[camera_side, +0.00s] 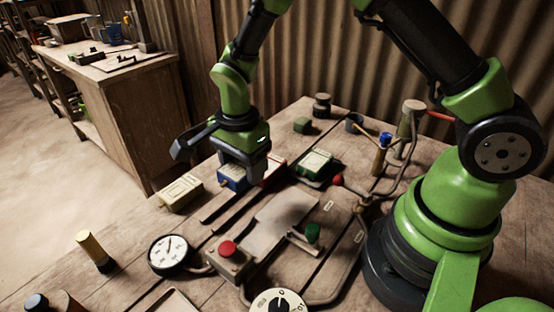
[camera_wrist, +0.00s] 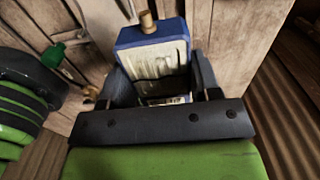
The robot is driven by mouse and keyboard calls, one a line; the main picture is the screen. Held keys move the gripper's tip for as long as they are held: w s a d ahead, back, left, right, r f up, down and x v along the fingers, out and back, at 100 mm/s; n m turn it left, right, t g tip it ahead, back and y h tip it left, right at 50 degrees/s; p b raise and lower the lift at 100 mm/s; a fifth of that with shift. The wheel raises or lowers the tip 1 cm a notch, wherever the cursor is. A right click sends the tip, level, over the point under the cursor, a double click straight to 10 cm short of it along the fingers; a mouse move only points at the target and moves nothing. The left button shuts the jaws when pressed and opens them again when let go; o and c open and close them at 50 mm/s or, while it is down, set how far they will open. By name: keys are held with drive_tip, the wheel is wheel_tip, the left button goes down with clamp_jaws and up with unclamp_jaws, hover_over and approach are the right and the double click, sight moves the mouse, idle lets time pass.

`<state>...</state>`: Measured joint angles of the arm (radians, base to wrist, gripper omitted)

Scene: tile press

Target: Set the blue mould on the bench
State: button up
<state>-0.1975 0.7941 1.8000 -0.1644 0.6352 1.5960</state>
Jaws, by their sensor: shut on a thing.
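The blue mould (camera_side: 233,179) is a small block with blue sides and a pale face. My gripper (camera_side: 243,160) points down, shut on it from above, low over the bench (camera_side: 325,262), in the side view. I cannot tell whether its underside touches the wood. In the wrist view the blue mould (camera_wrist: 152,38) sits between the two dark fingers of my gripper (camera_wrist: 158,72). Its pale ribbed face and a tan peg show there. The fingers hide part of its sides.
A cream mould (camera_side: 181,192) lies left of the blue one, a red mould (camera_side: 274,168) just right, a green mould (camera_side: 314,163) further right. A gauge (camera_side: 168,254), red button box (camera_side: 229,258) and lever press pipework (camera_side: 376,205) stand nearby.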

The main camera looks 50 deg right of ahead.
sight(223, 167)
drive_tip(key=w+a, duration=0.2)
drive_tip(key=shift+a+f, duration=0.3)
drive_tip(key=shift+f, duration=0.1)
drive_tip(key=shift+w+f, duration=0.1)
drive_tip(key=shift+f, duration=2.95)
drive_tip(key=shift+f, duration=0.35)
drive_tip(key=o, duration=1.2)
